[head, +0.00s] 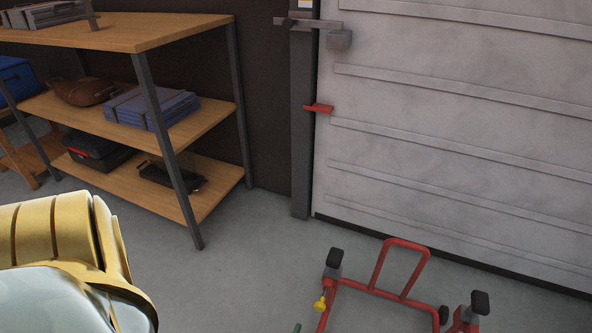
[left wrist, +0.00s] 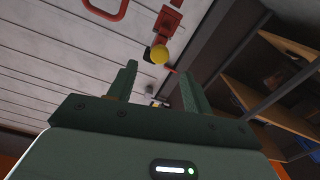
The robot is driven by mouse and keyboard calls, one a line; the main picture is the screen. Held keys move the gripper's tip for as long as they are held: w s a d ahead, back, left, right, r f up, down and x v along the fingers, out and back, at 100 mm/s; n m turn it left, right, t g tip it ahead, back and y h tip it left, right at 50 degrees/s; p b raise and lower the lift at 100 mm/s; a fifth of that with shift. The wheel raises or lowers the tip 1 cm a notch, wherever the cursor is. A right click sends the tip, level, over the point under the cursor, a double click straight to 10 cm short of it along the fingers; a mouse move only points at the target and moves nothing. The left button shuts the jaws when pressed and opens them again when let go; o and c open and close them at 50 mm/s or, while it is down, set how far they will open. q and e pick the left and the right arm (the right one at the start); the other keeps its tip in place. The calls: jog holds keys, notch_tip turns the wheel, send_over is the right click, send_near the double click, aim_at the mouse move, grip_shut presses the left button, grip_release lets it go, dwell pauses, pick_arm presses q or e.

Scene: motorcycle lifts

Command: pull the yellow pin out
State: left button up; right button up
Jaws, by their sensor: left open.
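The yellow pin (head: 320,303) sits at the side of a red lift stand (head: 377,291), below a black-capped post, in the lower part of the head view. In the left wrist view the round yellow end of the pin (left wrist: 160,55) shows beyond my left gripper (left wrist: 158,69), roughly in line with the gap between its fingers. The green fingers are apart, with nothing between them. In the head view only a small green tip (head: 297,328) shows at the bottom edge, left of the pin. My right gripper is not in view.
A wooden shelf unit (head: 190,37) with boxes and a bag stands at the left. A pale ribbed door (head: 450,90) with a dark post (head: 302,120) is behind the stand. The grey floor (head: 235,260) between shelf and stand is clear.

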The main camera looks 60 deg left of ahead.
pick_arm(q)
jog(key=v, duration=0.5)
jog(key=shift+s+d, duration=0.2)
jog(key=shift+s, duration=0.1)
